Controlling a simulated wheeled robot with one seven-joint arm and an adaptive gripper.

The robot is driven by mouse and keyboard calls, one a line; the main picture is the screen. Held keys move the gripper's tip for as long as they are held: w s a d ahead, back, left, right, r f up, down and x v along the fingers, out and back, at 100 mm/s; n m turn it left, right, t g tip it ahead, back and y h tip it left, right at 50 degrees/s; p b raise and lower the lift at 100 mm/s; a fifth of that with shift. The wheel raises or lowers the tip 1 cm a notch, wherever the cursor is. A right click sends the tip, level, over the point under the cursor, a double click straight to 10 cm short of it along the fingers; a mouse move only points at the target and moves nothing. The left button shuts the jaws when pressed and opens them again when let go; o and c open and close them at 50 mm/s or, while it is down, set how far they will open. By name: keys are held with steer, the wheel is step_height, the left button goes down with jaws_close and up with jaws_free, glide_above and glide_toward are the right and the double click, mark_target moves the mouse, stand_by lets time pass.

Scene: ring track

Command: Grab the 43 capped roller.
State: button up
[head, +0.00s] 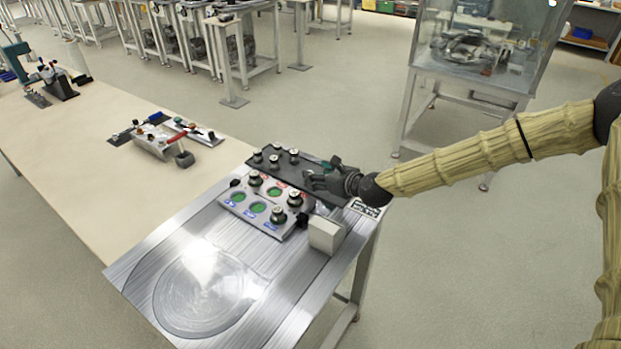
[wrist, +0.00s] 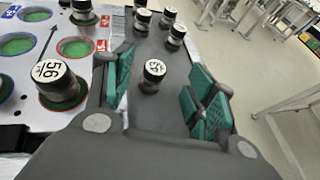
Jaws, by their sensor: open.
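My gripper (head: 323,180) is open above the black tray (head: 262,166) at the right edge of the metal bench. In the wrist view my gripper (wrist: 160,84) has its green-padded fingers on either side of a dark roller (wrist: 153,76) with a white cap. Its cap number is turned and blurred; it may be 43, but I cannot read it surely. The fingers look apart from it. Several other capped rollers (wrist: 177,36) stand farther along the tray. A roller marked 56 (wrist: 58,84) stands outside the left finger.
A grey panel (head: 236,206) with green round pads lies beside the tray, some pads bearing rollers. A white block (head: 325,233) stands near the bench edge. A clear disc (head: 205,290) lies at the front. Tools (head: 160,140) lie on the beige table. A glass cabinet (head: 470,50) stands behind.

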steer(key=shift+s+f+p+x, duration=0.15)
steer(key=shift+p+x, duration=0.4)
steer(key=shift+x, duration=0.7)
steer(key=shift+s+f+p+x, duration=0.1)
steer(key=shift+p+x, duration=0.45)
steer(key=shift+x, duration=0.7)
steer(key=shift+a, duration=0.1)
steer(key=c, duration=1.2)
steer(key=shift+c, duration=0.2)
